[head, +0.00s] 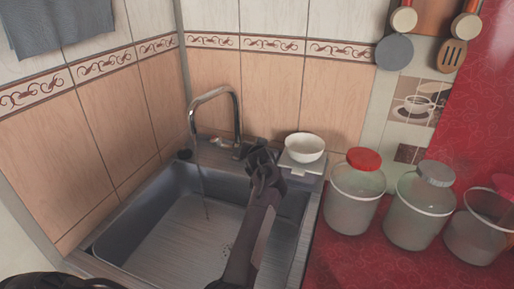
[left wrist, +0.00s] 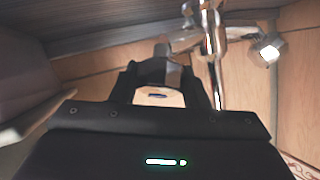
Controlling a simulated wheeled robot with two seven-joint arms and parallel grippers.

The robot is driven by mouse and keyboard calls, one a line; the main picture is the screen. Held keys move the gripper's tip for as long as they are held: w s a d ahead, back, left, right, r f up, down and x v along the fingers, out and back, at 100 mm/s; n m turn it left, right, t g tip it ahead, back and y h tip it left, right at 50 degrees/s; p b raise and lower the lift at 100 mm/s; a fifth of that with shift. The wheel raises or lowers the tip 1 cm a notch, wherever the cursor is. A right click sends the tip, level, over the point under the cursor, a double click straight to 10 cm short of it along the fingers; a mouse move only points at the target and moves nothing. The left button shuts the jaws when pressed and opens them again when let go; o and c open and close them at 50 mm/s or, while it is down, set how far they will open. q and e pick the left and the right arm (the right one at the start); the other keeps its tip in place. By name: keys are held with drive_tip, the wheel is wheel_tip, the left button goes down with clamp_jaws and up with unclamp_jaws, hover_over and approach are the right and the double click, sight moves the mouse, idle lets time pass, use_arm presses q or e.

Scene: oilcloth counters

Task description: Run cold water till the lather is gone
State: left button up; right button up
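The chrome faucet (head: 236,112) arches over the grey sink (head: 165,245) at its back edge. A thin stream of water (head: 201,192) falls from the spout into the basin. I cannot make out lather on the basin floor. My left gripper (head: 262,160) is at the faucet base, just right of the spout pipe, and hides most of the handle. In the left wrist view, its fingers stand apart on either side of a pale handle part with a blue mark (left wrist: 157,95); firm contact cannot be seen. The faucet pipe (left wrist: 211,50) is close beside it. My right gripper is not in view.
A white bowl (head: 305,147) stands on a small pale box (head: 302,168) right of the faucet. Lidded glass jars (head: 355,195) line the red counter (head: 345,265). Utensils (head: 455,50) hang on the right wall. Tiled walls close in the sink's left and back.

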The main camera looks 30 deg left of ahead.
use_arm(q)
drive_tip(key=shift+c, duration=1.1)
drive_tip(key=shift+r+m+h+p, duration=0.15)
drive_tip(key=shift+m+h+p, duration=0.15)
drive_tip(key=shift+p, duration=0.3)
drive_tip(key=m+h+p, duration=0.4)
drive_tip(key=m+p, duration=0.2)
drive_tip(key=shift+a+p, duration=0.1)
drive_tip(key=shift+p, duration=0.25)
drive_tip(key=m+h+p, duration=0.2)
drive_tip(key=m, duration=0.1)
drive_tip(key=shift+g+h+p, duration=0.3)
drive_tip(key=shift+g, duration=0.1)
drive_tip(key=shift+d+f+m+g+h+p, duration=0.2)
drive_tip(key=shift+m+g+h+p, duration=0.4)
drive_tip(key=shift+m, duration=0.6)
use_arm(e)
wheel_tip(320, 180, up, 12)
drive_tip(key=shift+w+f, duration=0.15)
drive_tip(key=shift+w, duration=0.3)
use_arm(q)
drive_tip(key=shift+f, duration=0.1)
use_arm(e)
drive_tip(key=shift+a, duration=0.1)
use_arm(q)
drive_tip(key=o, duration=1)
